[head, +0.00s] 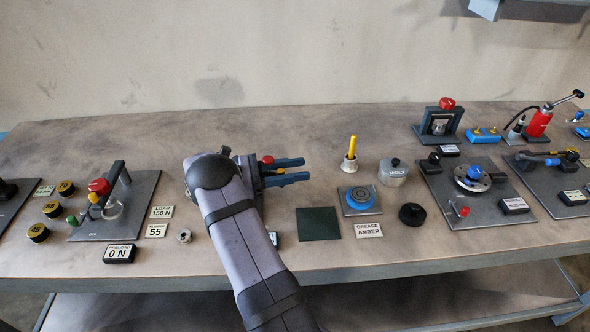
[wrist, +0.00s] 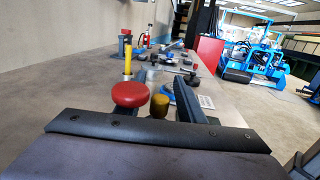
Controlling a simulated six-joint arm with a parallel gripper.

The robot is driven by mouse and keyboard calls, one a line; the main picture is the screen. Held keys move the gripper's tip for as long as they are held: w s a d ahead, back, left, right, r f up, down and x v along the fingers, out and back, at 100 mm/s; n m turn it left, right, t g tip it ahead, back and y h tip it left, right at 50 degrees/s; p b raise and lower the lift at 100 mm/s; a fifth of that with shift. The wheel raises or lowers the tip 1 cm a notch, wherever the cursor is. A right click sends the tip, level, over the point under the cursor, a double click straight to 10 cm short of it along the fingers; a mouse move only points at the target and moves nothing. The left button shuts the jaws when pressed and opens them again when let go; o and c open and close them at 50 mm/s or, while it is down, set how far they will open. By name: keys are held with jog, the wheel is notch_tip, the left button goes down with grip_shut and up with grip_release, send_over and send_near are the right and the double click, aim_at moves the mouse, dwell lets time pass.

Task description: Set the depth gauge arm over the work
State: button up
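No part is clearly marked as the depth gauge arm, and I cannot tell which fixture carries it. My gripper (head: 305,168) points right above the middle of the bench, its two blue fingers apart and nothing seen between their tips. At right, a plate (head: 440,190) carries a round flanged part with a blue top (head: 473,177).
Right of my gripper stand a yellow stick in a holder (head: 350,160), a blue round part (head: 360,199), a grey lidded pot (head: 392,173) and a black knob (head: 412,214). A fixture with a red knob (head: 99,186) is at left. A dark green mat (head: 318,224) is bare.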

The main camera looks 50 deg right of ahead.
aim_at(273, 174)
jog(key=shift+a, duration=0.1)
jog(key=b+v, duration=0.2)
jog(key=v, duration=0.4)
jog(key=shift+f+b, duration=0.15)
jog(key=shift+b, duration=0.15)
jog(key=shift+w+a, duration=0.4)
jog(key=shift+a, duration=0.05)
